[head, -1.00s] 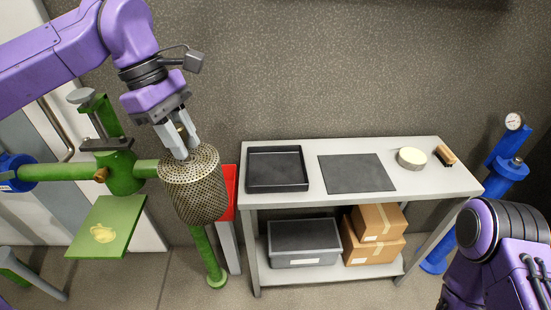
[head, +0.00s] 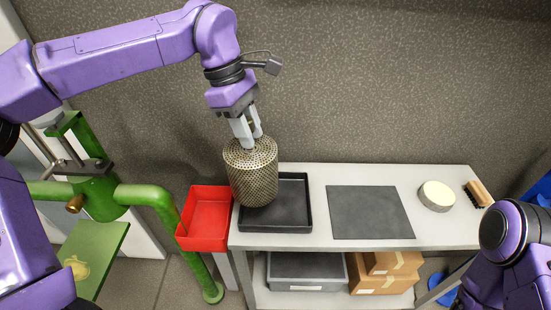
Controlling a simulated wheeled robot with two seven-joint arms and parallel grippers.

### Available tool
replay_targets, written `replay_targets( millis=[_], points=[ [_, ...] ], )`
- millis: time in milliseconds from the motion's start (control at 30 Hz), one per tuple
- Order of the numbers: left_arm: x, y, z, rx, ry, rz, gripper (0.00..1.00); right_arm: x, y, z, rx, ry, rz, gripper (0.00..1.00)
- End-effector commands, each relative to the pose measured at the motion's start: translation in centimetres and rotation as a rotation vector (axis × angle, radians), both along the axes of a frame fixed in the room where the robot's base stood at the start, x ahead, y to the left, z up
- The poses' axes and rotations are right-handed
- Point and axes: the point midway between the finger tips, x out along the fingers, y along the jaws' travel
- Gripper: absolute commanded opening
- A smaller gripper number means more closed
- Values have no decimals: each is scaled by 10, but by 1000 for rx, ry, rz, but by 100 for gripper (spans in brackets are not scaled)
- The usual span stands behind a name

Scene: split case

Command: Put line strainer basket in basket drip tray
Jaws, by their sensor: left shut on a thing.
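The line strainer basket (head: 252,173) is a perforated brassy metal cylinder. My left gripper (head: 247,140) is shut on its top and holds it upright. In the picture the basket overlaps the left part of the basket drip tray (head: 295,229), a shallow black tray at the left end of the grey table. The basket hides part of the tray, and I cannot tell whether its bottom touches the tray. My right arm shows at the lower right, but its gripper is not in view.
A red bin (head: 207,220) stands left of the table (head: 320,180). A dark mat (head: 370,212), a pale round thing (head: 436,195) and a brush (head: 478,194) lie right of the tray. Green piping (head: 148,196) is at the left. A grey bin (head: 305,270) and boxes (head: 388,272) are below.

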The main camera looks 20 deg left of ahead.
Motion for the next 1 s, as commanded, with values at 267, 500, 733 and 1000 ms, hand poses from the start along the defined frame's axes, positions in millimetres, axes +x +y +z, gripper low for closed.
replay_targets(
  millis=[267, 500, 733, 1000],
  points=[
    [31, -34, -48, 0, 1, -3, 0, 1, 0, 8, 0, -2, 0, 0],
    [39, -43, -84, 0, 3, -4, 0, 1, 0, 11, 0, -1, 0, 0],
    [39, -43, -93, -1, 1, -3, 0, 1, 0, 11, 0, -2, 1, 0],
    [39, -43, -94, 0, 2, -4, 55, 1, 0, 11, 0, -2, 1, 0]
  ],
)
